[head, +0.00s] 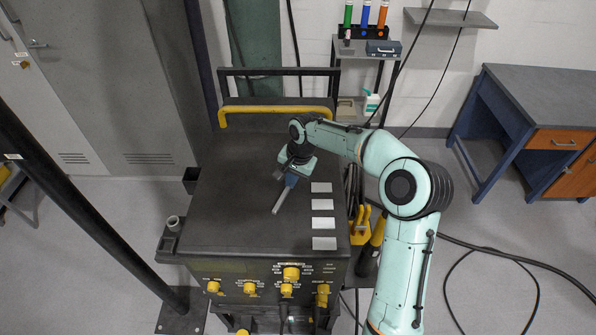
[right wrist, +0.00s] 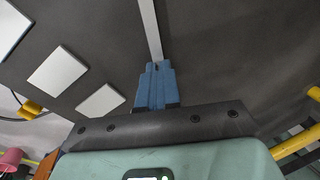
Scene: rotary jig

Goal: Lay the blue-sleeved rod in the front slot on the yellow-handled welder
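My right gripper (head: 289,180) is over the dark top of the yellow-handled welder (head: 225,190). It is shut on a thin pale grey rod (head: 280,201), which points down-left in the head view. The rod (right wrist: 150,30) runs away from the gripper (right wrist: 155,88) in the right wrist view. Blue shows at the grip, but I cannot tell whether it is the rod's sleeve or the fingers. Whether the rod touches the top is unclear. Several pale plates form a column on the top; the front one (head: 324,243) is nearest the control panel. My left gripper is not in view.
A yellow handle (head: 275,110) crosses the welder's back. Green, blue and orange upright cylinders (head: 365,14) stand in a black rack at the back. A dark pole (head: 70,195) stands at the left. The left part of the welder top is clear.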

